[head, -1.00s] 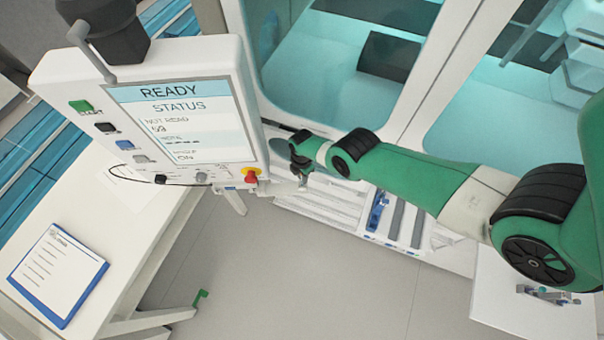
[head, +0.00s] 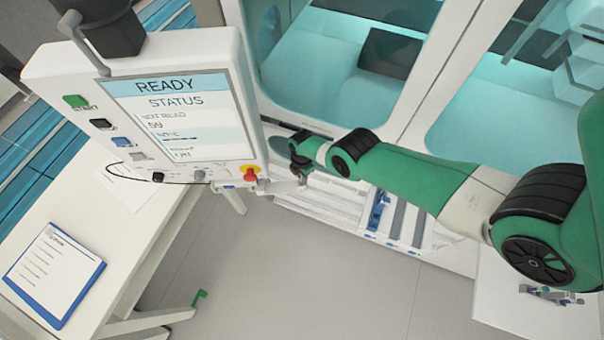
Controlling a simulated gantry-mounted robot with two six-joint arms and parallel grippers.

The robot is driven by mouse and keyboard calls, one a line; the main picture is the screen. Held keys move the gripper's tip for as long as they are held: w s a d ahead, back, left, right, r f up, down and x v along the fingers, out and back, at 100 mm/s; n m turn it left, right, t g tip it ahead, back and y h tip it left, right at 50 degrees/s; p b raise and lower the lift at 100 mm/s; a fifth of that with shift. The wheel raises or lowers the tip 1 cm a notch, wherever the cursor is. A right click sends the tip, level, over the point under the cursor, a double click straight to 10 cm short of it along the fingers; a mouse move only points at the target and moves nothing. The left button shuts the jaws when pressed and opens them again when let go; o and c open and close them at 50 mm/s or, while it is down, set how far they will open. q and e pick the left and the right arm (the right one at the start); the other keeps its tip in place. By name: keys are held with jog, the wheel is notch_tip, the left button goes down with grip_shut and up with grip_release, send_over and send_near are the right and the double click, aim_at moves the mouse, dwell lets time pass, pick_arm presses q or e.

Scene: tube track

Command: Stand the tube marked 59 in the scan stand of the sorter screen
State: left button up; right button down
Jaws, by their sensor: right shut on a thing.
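The sorter screen (head: 170,112) stands at the upper left and reads READY and STATUS. Its smaller lines are blurred; one short number looks like 59, but I cannot be sure. My right gripper (head: 303,176) is at the end of the green arm, just right of the screen's lower right corner. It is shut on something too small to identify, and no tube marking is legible. A pale narrow piece (head: 277,187) shows between the red knob and the gripper; I cannot tell what it is. I cannot make out the scan stand. My left gripper is not in view.
A red knob (head: 250,174) sticks out at the panel's lower edge. A white table (head: 125,245) with a clipboard (head: 54,275) is at the left. Racks with a blue item (head: 377,212) lie below the glass cabinet (head: 335,75). The floor between is clear.

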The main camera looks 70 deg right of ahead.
jog(key=c, duration=0.7)
grip_release()
jog(key=shift+o, duration=0.2)
